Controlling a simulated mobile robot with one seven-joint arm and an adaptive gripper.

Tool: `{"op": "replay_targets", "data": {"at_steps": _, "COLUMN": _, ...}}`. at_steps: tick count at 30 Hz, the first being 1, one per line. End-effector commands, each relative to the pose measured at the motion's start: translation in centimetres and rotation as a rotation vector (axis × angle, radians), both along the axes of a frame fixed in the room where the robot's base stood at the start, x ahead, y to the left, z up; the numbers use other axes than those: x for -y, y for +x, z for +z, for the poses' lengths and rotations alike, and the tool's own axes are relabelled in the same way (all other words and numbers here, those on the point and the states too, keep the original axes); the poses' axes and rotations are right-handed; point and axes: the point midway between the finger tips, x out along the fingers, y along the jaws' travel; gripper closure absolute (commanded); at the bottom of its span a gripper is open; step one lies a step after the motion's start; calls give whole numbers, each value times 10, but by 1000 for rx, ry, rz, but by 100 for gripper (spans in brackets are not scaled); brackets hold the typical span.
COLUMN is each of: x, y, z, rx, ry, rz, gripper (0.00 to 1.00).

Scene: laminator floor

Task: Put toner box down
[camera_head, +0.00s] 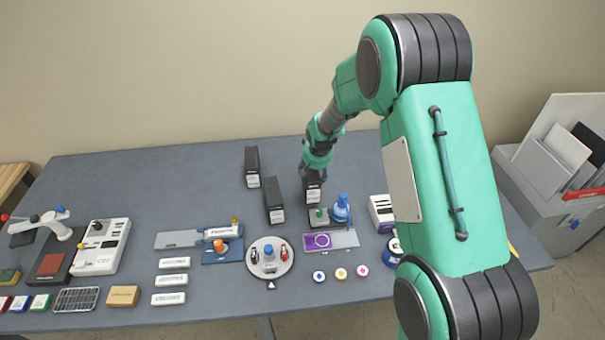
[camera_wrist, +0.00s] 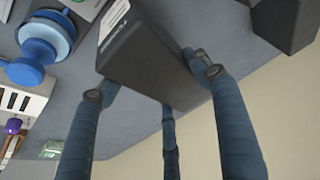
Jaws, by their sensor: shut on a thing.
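Two similar black boxes, one farther back (camera_head: 252,167) and one nearer (camera_head: 274,200), stand on the table to the left. A dark box (camera_wrist: 285,22) also shows at the wrist view's upper right.
A purple-and-grey plate (camera_head: 330,240) lies nearer. A white slotted box (camera_head: 381,213) is to the right. The grey table (camera_head: 180,200) is clear at back left.

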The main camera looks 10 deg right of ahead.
Motion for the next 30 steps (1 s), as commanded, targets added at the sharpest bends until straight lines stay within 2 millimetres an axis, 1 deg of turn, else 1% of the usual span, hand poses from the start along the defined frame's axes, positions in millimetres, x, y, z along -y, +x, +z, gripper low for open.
{"op": "replay_targets", "data": {"at_steps": 11, "x": -2, "y": 0, "z": 1, "rx": 3, "ry": 1, "rz": 0, "gripper": 94}}
{"op": "replay_targets", "data": {"at_steps": 17, "x": -2, "y": 8, "z": 1, "rx": 4, "ry": 1, "rz": -1, "gripper": 94}}
{"op": "replay_targets", "data": {"at_steps": 23, "x": -4, "y": 30, "z": -2, "rx": 2, "ry": 0, "rz": -1, "gripper": 94}}
{"op": "replay_targets", "data": {"at_steps": 30, "x": -6, "y": 65, "z": -6, "rx": 3, "ry": 1, "rz": -1, "gripper": 94}}
